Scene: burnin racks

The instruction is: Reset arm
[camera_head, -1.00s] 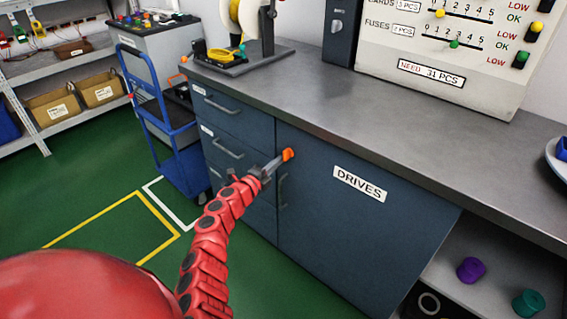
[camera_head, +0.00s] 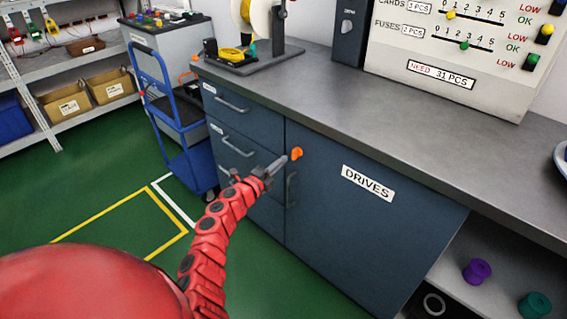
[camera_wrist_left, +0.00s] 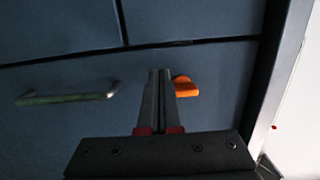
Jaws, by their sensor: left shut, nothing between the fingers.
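My left gripper (camera_head: 287,162) is at the end of the red segmented arm, in front of the blue-grey cabinet (camera_head: 345,225). Its fingers are shut with nothing between them; they also show closed together in the left wrist view (camera_wrist_left: 159,75). An orange knob (camera_head: 296,153) on the DRIVES door is right by the fingertips. In the wrist view the orange knob (camera_wrist_left: 185,87) is just right of the fingers, partly hidden behind them; I cannot tell whether they touch. The door looks closed. My right gripper is not in view.
A door handle (camera_head: 291,190) and drawer handles (camera_head: 232,104) stick out near the arm. A blue cart (camera_head: 172,110) stands left of the cabinet. The grey worktop (camera_head: 370,95) is mostly clear. Open green floor (camera_head: 110,180) lies at left.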

